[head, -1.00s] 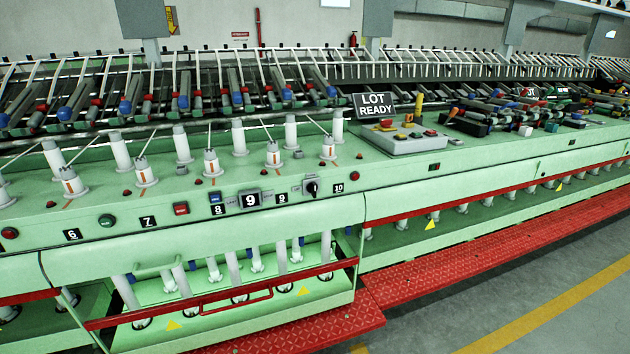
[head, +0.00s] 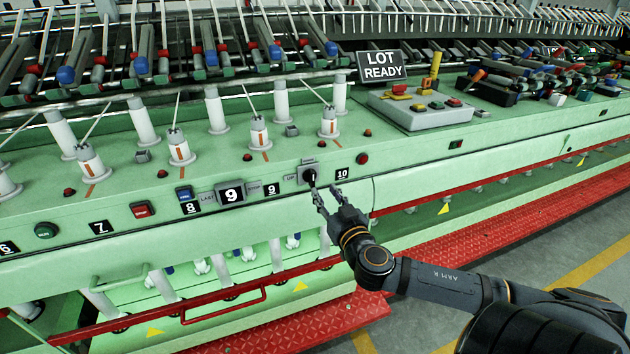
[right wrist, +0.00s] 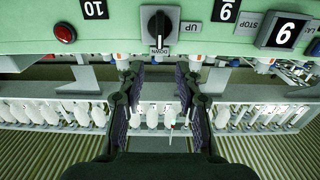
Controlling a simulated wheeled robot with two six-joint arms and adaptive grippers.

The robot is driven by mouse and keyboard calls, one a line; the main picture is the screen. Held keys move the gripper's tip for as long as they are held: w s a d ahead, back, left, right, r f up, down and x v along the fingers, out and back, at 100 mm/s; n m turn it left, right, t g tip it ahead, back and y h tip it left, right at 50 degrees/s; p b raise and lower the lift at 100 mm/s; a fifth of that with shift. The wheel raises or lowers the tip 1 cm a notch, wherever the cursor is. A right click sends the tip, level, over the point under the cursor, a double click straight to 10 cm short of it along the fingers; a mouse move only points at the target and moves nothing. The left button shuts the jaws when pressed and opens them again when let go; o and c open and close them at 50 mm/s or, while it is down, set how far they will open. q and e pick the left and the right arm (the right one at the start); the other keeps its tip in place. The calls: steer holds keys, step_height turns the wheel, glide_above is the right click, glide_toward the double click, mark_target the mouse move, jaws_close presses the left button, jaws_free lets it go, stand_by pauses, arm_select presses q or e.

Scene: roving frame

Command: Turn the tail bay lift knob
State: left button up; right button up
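The lift knob (head: 310,176) is a black rotary knob on a grey plate, set in the green front panel between the 9 and 10 labels. My right gripper (head: 326,190) is just below and in front of the knob in the head view. Its fingers are spread apart and empty in the right wrist view (right wrist: 160,75), and the knob lies beyond the fingertips, apart from them. My left gripper is not in view.
A red button (head: 362,159) and the 10 label (head: 342,174) sit right of the knob. A large 9 display (head: 232,194) is to the left. A red rail (head: 180,310) runs below the panel. A LOT READY sign (head: 382,66) stands above a grey control box (head: 420,112).

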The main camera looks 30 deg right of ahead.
mark_target(313, 176)
steer(key=b+x, duration=0.1)
steer(key=x, duration=0.6)
steer(key=shift+w+d, duration=0.1)
steer(key=shift+w, duration=0.1)
steer(key=shift+w+f, duration=0.1)
steer(key=shift+w, duration=0.45)
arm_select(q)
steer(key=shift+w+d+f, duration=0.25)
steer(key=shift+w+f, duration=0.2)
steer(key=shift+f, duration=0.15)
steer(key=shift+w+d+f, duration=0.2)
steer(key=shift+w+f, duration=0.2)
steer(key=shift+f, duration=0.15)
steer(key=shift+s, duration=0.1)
arm_select(e)
steer(key=shift+s, duration=0.1)
steer(key=shift+c, duration=0.2)
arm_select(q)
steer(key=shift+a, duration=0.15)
arm_select(e)
jaws_close()
